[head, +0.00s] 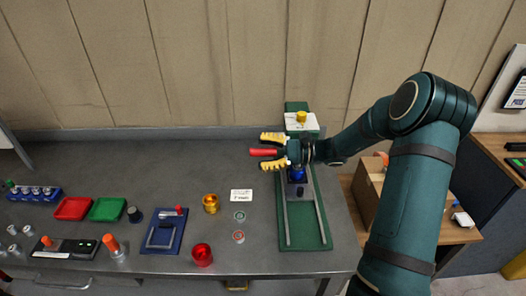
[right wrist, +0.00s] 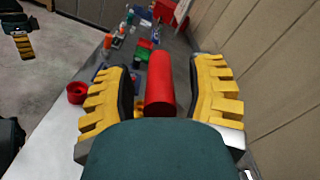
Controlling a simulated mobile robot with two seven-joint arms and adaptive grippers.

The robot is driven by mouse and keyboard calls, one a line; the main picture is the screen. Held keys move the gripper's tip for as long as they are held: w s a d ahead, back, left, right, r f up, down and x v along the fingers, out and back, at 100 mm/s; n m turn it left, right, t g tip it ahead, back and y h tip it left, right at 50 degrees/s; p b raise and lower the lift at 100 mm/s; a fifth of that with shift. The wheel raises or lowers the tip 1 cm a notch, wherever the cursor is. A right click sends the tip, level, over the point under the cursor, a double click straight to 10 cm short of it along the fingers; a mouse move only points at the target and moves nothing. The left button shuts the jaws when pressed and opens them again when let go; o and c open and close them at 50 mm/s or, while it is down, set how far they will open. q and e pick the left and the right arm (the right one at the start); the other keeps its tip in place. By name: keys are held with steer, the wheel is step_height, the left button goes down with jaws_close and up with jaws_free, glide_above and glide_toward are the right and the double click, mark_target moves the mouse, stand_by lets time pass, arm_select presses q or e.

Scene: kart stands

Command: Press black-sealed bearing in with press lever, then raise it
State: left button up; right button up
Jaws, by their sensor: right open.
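The press has a green base (head: 322,222) with two pale rails, a white head block (head: 303,122) with a yellow knob, and a blue part (head: 297,175) under my arm. The red lever grip (head: 262,152) lies between the fingers of my right gripper (head: 270,151). In the right wrist view, the red grip (right wrist: 160,85) shows between the open yellow fingers (right wrist: 160,98), with a gap on each side. I cannot make out a black-sealed bearing; a dark piece (head: 300,191) sits between the rails. My left gripper (right wrist: 22,42) shows small at the right wrist view's upper left.
Left of the press lie two small rings (head: 240,216), a white card (head: 241,195), a gold cup (head: 211,203) and a red cup (head: 202,255). A blue tray (head: 163,238) and red and green trays (head: 106,209) are farther left. A cardboard box (head: 368,188) stands on the right.

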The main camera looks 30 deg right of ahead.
steer(key=shift+a, duration=0.15)
jaws_close()
arm_select(q)
steer(key=shift+f, duration=0.1)
arm_select(e)
steer(key=shift+f, duration=0.15)
steer(key=shift+s+f+n+b, duration=0.1)
steer(key=shift+f+n+b, duration=0.3)
steer(key=shift+b, duration=0.35)
arm_select(q)
step_height(320, 180, down, 14)
steer(key=s+b, duration=0.2)
steer(key=b, duration=0.9)
steer(key=shift+d+r+g+b, duration=0.2)
steer(key=shift+d+g+b, duration=0.1)
steer(key=shift+d, duration=0.05)
arm_select(e)
step_height(320, 180, down, 11)
steer(key=s+a+n, duration=0.1)
steer(key=n, duration=0.3)
steer(key=shift+s, duration=0.25)
steer(key=shift+f, duration=0.2)
